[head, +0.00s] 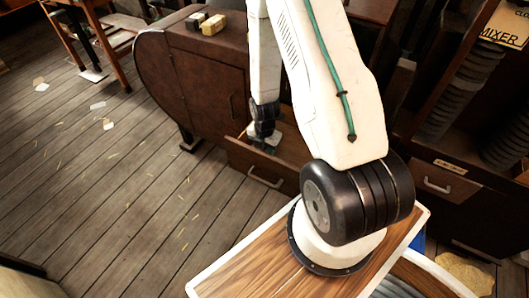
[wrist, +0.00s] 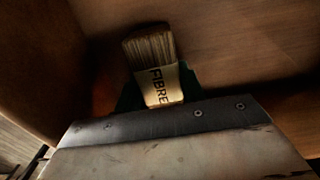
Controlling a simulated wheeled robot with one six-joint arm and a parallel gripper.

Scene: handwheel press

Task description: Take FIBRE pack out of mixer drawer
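The FIBRE pack (wrist: 152,52) is a bundle of tan bristle-like fibres in a pale band lettered FIBRE. It lies in a shadowed wooden drawer (head: 285,168), which stands pulled out from a dark brown cabinet. My gripper (head: 264,146) reaches down into this drawer. In the wrist view, dark green fingers of my gripper (wrist: 160,92) show on both sides of the band, with the pack between them. Shadow hides whether they touch it. The grey gripper body covers the pack's lower end. In the head view the pack cannot be made out.
The rounded brown cabinet (head: 195,75) has small blocks (head: 205,22) on top. The plank floor (head: 120,190) at left is mostly clear, with scattered scraps.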

